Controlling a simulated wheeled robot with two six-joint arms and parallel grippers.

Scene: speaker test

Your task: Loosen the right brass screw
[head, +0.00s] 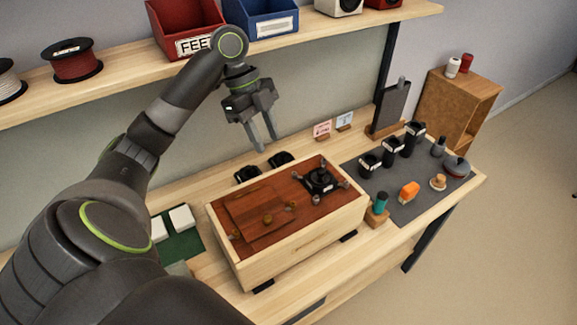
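A light wooden box (303,248) stands on the bench with a red-brown top. A raised wooden panel (250,208) lies on the left part of that top. A small brass screw (291,206) shows at the panel's right edge, and another brass piece (235,237) shows near its left front corner. A round brass knob (267,219) sits between them. My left gripper (263,143) hangs above and behind the box, fingers pointing down and apart, with nothing between them. It is clear of the screws. My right gripper is out of view.
A black four-armed part (320,181) sits on the box top's right side. A grey mat (420,195) at right holds black cylinders and small parts. A green-and-wood tool (380,203) stands beside the box. A shelf with a red bin (180,22) and blue bin (262,18) runs above.

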